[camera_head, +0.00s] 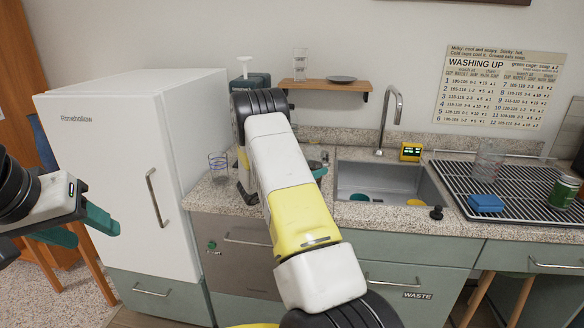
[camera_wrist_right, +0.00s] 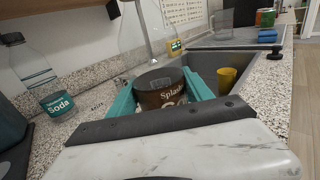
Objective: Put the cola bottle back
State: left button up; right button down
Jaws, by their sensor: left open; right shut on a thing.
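The cola bottle (camera_wrist_right: 162,98), with a brown label reading "Splash" and a clear upper part, is upright between the teal fingers of my right gripper (camera_wrist_right: 159,80) in the right wrist view. That gripper is shut on it, beside the sink. In the head view my right arm hides most of the bottle and gripper. My left gripper (camera_head: 88,226) is open and empty at the left edge of the head view, in front of the white fridge (camera_head: 105,170).
A soda bottle (camera_wrist_right: 57,103) stands on the speckled counter left of the cola bottle. The sink (camera_head: 385,180) holds a yellow cup (camera_wrist_right: 228,80).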

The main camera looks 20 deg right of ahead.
jog(key=shift+c, duration=2.1)
grip_release()
jog(key=v, duration=1.1)
jog(key=shift+s+a+r, duration=0.1)
jog(key=shift+s+a, duration=0.15)
jog(key=shift+a, duration=0.1)
jog(key=s+r+m+g+y, duration=0.2)
jog(key=s+r+m+y, duration=0.25)
jog(key=s, duration=0.45)
jog(key=s+r+m+g+y, duration=0.35)
jog(key=s+m+y, duration=0.2)
jog(key=s, duration=0.35)
jog(key=s+a+r+m+t+y, duration=0.4)
jog(key=s+a+r+m+y, duration=0.1)
jog(key=s+a, duration=0.2)
jog(key=s+a+r+m+t+y, duration=0.3)
jog(key=s+a+r+m+y, duration=0.1)
jog(key=s+a, duration=0.3)
jog(key=shift+s+a+r+m+t+y, duration=0.4)
jog(key=shift+a+m, duration=0.2)
jog(key=shift+a, duration=0.65)
